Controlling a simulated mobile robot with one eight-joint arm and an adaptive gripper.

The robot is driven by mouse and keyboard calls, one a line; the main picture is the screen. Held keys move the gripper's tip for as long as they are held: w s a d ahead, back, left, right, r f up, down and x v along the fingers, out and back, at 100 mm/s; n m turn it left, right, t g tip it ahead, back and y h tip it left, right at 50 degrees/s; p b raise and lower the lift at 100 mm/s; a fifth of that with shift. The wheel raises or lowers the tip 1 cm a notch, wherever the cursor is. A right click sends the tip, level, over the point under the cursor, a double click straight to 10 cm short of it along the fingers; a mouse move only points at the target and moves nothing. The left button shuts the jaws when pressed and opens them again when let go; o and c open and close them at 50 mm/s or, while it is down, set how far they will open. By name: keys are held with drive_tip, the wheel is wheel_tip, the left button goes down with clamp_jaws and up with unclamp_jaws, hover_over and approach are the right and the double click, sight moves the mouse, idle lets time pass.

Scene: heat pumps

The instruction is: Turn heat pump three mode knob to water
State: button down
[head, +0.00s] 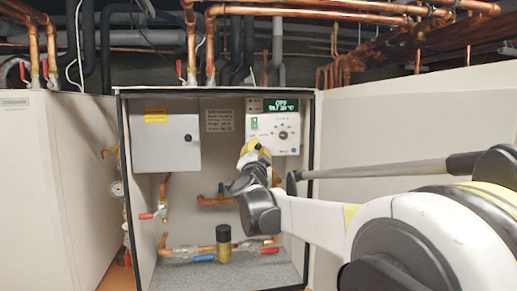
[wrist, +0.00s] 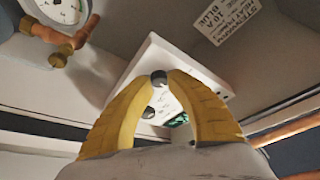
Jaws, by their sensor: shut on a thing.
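A white control panel (head: 272,126) with a lit green display (head: 281,105) is on the back wall of the open cabinet. A dark round knob (head: 283,134) is uncovered at the panel's middle right. My gripper (head: 254,149) is at the panel's lower left and hides that part. In the wrist view, my yellow fingers (wrist: 159,80) close around a small dark knob (wrist: 159,77) on the panel (wrist: 150,60). The other dark knob (wrist: 148,112) shows between the fingers, untouched. The knob markings are too small to read, and the held knob's pointer cannot be made out.
A grey box (head: 166,143) hangs left of the panel. Copper pipes with red and blue valve handles (head: 203,257) run below. Cabinet side walls stand left and right. A white unit (head: 45,185) is at the left, and copper pipes (head: 300,12) cross above.

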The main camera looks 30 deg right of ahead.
drive_tip(key=shift+r+m+g+h+p, duration=0.15)
drive_tip(key=shift+m+g, duration=0.3)
drive_tip(key=shift+m, duration=0.7)
drive_tip(key=shift+f+m+g+h+p, duration=0.15)
drive_tip(key=shift+m+g, duration=0.3)
drive_tip(key=shift+m, duration=0.7)
drive_tip(key=shift+r, duration=0.1)
drive_tip(key=c, duration=1.2)
unclamp_jaws()
drive_tip(key=v, duration=1.2)
